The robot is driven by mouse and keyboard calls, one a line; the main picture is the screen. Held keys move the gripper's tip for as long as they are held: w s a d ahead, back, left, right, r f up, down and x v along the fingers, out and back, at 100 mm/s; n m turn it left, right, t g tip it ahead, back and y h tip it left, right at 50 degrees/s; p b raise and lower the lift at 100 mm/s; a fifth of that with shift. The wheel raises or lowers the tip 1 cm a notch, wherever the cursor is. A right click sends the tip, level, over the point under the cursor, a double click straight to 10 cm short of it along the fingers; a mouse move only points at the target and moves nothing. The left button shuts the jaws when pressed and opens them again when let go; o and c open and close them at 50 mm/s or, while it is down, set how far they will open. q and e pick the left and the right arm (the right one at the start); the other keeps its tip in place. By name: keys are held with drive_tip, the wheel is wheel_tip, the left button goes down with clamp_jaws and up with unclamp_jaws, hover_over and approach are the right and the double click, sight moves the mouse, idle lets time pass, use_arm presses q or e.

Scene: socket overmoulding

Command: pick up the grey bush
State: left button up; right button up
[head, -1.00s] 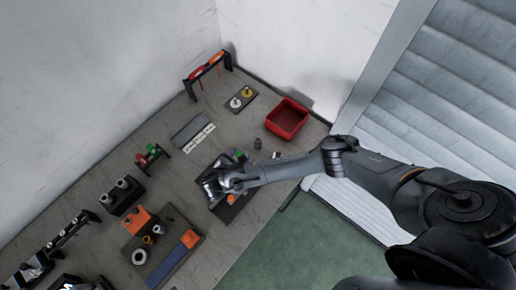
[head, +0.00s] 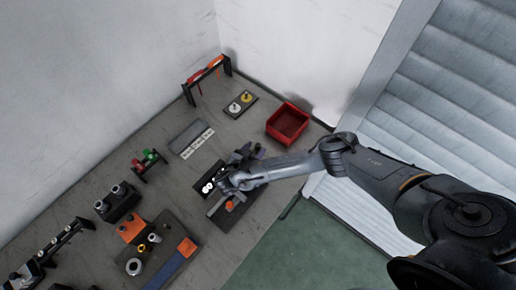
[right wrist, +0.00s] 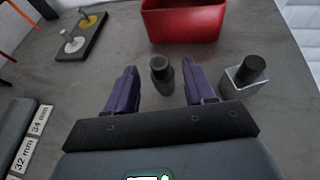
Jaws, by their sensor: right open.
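The right wrist view shows a dark grey stepped cylinder, which looks like the grey bush (right wrist: 162,75). It stands upright on the bench, in the gap between the two purple fingers of my right gripper (right wrist: 162,82). The fingers are open, one on each side of it, with a gap visible on both sides. In the head view my right gripper (head: 247,153) is low over the bench, in front of the red bin, and its hand largely hides the bush. My left gripper is not in view.
A grey square block with a black cap (right wrist: 245,74) stands close to the right finger. The red bin (head: 287,122) is just beyond. A plate with white and yellow knobs (head: 240,103) and a labelled grey rack (head: 191,139) lie left. Fixtures crowd the front left.

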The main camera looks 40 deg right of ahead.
sight(257, 148)
drive_tip(key=shift+x, duration=1.6)
drive_tip(key=shift+r, duration=0.1)
clamp_jaws()
